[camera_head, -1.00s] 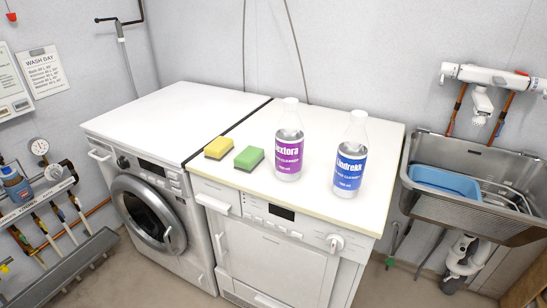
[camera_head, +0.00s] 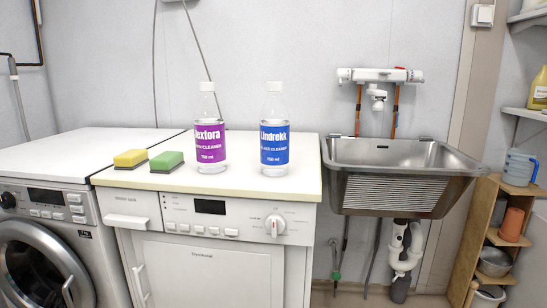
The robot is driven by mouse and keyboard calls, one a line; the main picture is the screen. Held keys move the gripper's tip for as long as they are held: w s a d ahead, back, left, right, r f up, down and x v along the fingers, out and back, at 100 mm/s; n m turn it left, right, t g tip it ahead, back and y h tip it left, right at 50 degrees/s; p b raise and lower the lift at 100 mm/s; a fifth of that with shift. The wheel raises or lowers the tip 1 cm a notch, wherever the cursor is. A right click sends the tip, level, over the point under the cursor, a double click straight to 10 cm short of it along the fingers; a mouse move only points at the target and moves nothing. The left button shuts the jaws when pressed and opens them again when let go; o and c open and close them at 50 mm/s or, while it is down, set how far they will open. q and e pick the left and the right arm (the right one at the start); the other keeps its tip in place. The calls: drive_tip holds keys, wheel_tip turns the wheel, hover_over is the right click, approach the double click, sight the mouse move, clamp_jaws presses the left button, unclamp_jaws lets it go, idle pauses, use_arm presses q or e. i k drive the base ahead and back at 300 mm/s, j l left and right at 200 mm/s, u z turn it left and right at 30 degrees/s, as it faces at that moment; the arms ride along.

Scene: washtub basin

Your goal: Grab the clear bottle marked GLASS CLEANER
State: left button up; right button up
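Two clear bottles with white caps stand upright on the white worktop (camera_head: 240,186) over the right machine. The one on the right, a bottle with a blue label (camera_head: 274,130), reads "Lindrekk"; its smaller line looks like "GLASS CLEANER". The one on the left, a bottle with a purple label (camera_head: 210,130), reads something like "Textora", with its smaller line ending in "CLEANER" and its first word too small to read surely. The bottles are apart, with a gap between them. Neither of my grippers is in view.
A yellow sponge (camera_head: 131,158) and a green sponge (camera_head: 167,161) lie left of the bottles. A metal sink (camera_head: 400,185) hangs right of the worktop, under a wall tap (camera_head: 379,78). A wooden shelf (camera_head: 488,215) stands far right. The worktop's front edge is clear.

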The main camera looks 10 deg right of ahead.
sight(275, 115)
drive_tip(key=j+z, duration=0.25)
drive_tip(key=j, duration=0.5)
drive_tip(key=j+z, duration=0.25)
drive_tip(key=j, duration=0.45)
